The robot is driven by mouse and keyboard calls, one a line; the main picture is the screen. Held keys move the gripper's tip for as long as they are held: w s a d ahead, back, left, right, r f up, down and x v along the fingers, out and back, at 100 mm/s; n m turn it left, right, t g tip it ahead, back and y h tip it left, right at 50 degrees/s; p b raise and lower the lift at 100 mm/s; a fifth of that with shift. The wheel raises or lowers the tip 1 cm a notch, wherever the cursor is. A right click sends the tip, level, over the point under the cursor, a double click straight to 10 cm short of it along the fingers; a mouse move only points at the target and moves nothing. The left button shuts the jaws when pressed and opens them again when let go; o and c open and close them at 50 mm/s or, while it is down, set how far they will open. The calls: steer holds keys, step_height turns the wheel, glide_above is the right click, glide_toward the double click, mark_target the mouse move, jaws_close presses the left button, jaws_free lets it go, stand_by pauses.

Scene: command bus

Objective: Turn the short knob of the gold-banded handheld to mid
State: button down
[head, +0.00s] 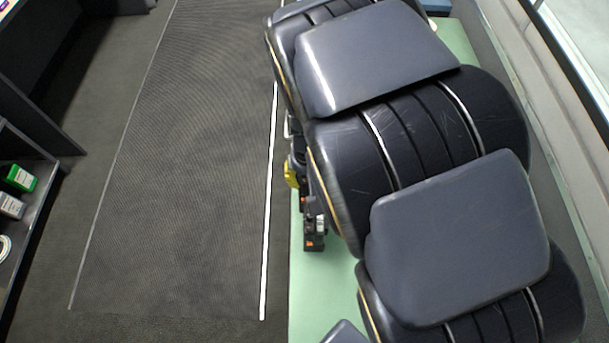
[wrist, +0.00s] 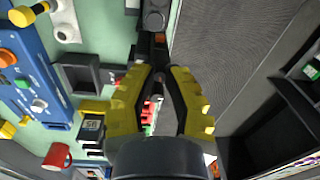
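My gripper (wrist: 162,70) shows in the wrist view with yellow-padded dark fingers, spread apart with a gap between the tips. Narrow dark items stand at and beyond the fingertips near the green surface's edge, and small red, green and white parts (wrist: 149,118) show between the fingers. I cannot pick out a gold band or a short knob, so I cannot tell which item is the gold-banded handheld. In the head view, small dark devices (head: 313,228) with orange marks stand along the green table's (head: 312,300) left edge. A yellow part (head: 291,175) shows there too.
Dark padded seat-like shapes (head: 420,130) cover most of the table in the head view. The wrist view shows a blue panel (wrist: 38,75) with knobs, a black tray (wrist: 85,75), and a red mug (wrist: 57,156). The grey aisle floor (head: 180,170) is clear.

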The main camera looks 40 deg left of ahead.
mark_target(306, 182)
steer(key=m, duration=0.4)
steer(key=shift+m, duration=0.4)
steer(key=c, duration=1)
jaws_free()
steer(key=shift+r, duration=0.1)
step_height(306, 182, up, 7)
steer(key=shift+w+f, duration=0.1)
steer(key=shift+d+r, duration=0.15)
steer(key=shift+r, duration=0.1)
